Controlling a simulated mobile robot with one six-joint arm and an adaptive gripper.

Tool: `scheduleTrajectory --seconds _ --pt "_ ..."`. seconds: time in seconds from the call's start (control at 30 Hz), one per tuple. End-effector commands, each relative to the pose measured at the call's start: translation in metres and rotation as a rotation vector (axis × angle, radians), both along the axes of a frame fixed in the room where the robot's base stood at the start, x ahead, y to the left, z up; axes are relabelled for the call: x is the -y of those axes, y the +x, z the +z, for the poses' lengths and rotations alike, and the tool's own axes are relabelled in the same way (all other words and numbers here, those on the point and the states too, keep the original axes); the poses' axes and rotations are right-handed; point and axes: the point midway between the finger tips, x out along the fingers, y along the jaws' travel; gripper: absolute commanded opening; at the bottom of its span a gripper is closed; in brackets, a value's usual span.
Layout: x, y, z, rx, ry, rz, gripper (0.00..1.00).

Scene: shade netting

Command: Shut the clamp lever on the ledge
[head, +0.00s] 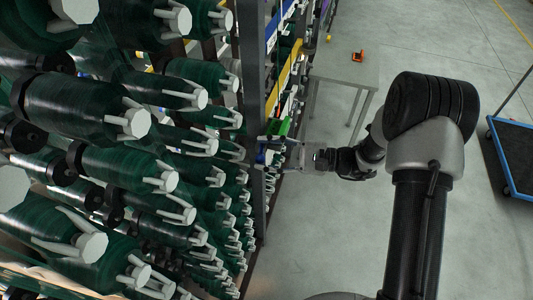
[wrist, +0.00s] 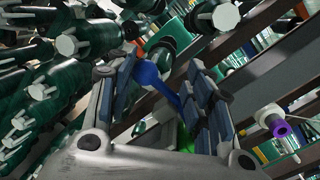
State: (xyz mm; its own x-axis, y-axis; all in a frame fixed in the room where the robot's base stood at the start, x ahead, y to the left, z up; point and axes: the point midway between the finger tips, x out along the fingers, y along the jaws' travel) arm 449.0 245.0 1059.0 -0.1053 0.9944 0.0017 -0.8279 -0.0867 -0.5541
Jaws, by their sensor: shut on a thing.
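My gripper (head: 290,156) is at the edge of the machine frame in the head view, its fingers pointing left. In the wrist view my gripper (wrist: 158,95) has one finger on each side of a blue, curved lever-like part (wrist: 150,72), which I take as the clamp lever. The jaws are closed on it. A green part (wrist: 186,138) shows between the fingers, nearer the palm. Blue also shows at the fingertips in the head view (head: 262,157), with green (head: 284,127) just above. The lever's pivot and the ledge under it are hidden, so its angle cannot be told.
Rows of dark green spools (head: 88,108) with pale end caps fill the left. A dark upright post (head: 250,75) stands close to my gripper. A grey table (head: 338,68) holds a small orange object (head: 358,56). A blue-edged cart (head: 515,155) stands right. The floor between is clear.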

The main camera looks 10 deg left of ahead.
Motion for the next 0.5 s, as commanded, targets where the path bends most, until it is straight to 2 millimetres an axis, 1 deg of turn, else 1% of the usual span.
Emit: scheduleTrajectory --seconds 0.03,0.23,0.27,0.5 --pt "0.0002 -0.0009 -0.0044 -0.015 -0.009 -0.001 0.05" --pt "0.0 -0.0012 -0.0044 -0.016 -0.009 -0.002 0.05" --pt "0.0 -0.0012 -0.0044 -0.016 -0.009 -0.002 0.49" --pt "0.0 -0.0004 -0.0037 -0.011 -0.008 -0.003 0.65"
